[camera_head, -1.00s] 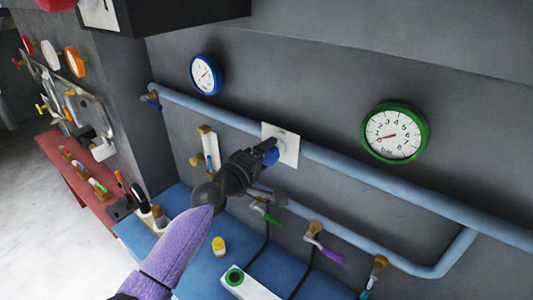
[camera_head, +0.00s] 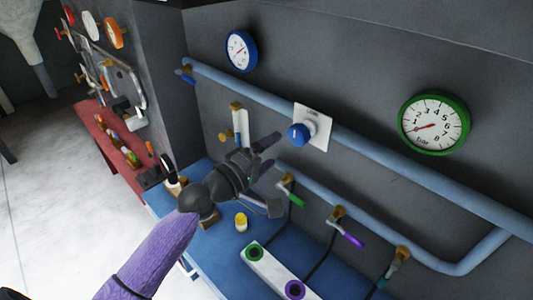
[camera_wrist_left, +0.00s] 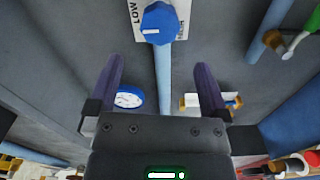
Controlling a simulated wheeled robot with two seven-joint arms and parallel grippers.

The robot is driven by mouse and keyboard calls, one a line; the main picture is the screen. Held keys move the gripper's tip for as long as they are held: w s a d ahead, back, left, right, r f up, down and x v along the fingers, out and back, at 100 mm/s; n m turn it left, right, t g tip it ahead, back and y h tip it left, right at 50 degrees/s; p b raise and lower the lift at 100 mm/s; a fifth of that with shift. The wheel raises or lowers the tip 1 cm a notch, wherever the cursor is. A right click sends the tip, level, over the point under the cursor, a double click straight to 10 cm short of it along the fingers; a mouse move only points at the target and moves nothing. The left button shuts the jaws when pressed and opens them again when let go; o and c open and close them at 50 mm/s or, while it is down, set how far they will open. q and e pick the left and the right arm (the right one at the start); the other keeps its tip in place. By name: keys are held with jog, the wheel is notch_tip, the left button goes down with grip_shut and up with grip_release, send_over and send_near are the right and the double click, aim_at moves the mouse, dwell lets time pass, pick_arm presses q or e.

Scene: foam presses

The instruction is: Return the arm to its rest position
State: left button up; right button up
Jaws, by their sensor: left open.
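My left arm comes in from the lower left in the head view. My left gripper (camera_head: 272,154) is open and empty, in front of the wall below and left of the blue knob (camera_head: 300,134). The knob sits on a white wall plate (camera_head: 322,122) and is clear of the fingers. In the left wrist view, the two dark purple fingers (camera_wrist_left: 157,88) are spread apart with nothing between them, and the blue knob (camera_wrist_left: 159,23) shows beyond them at the top. My right gripper is not in view.
A light blue pipe (camera_head: 400,175) runs along the wall, with green, purple and teal valve handles below. A blue gauge (camera_head: 240,51) and a green gauge (camera_head: 435,123) hang above. The blue bench (camera_head: 222,258) holds a yellow-topped item (camera_head: 241,222) and a white block (camera_head: 272,272).

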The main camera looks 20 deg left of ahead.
pick_arm(q)
jog(key=shift+s+a, duration=0.2)
jog(key=shift+s, duration=0.35)
